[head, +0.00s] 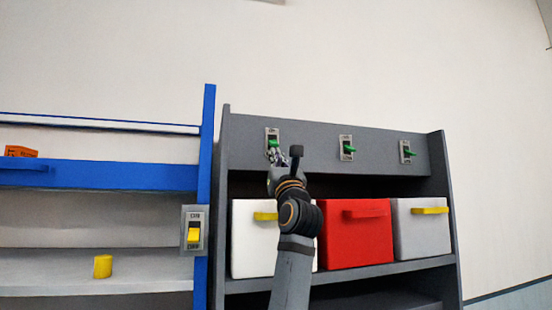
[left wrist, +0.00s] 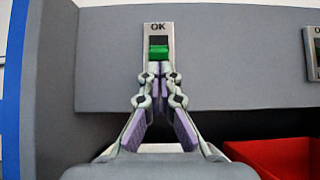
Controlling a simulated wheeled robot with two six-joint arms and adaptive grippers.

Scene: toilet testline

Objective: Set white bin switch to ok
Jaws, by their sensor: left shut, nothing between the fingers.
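The white bin (head: 250,248) with a yellow handle stands at the left of the grey shelf, partly hidden by my left arm. Its switch (head: 272,137) is on the grey panel above it, with a green lever. In the left wrist view the switch plate (left wrist: 147,38) reads OK at the top, and the green lever (left wrist: 158,52) sits below a dark part of the slot. My left gripper (head: 273,154) is shut and empty. Its fingertips (left wrist: 159,68) are right at the lower edge of the lever; I cannot tell if they touch. My right gripper is not in view.
Similar green switches (head: 346,148) (head: 407,152) sit to the right, above a red bin (head: 353,240) and a grey bin (head: 420,232).

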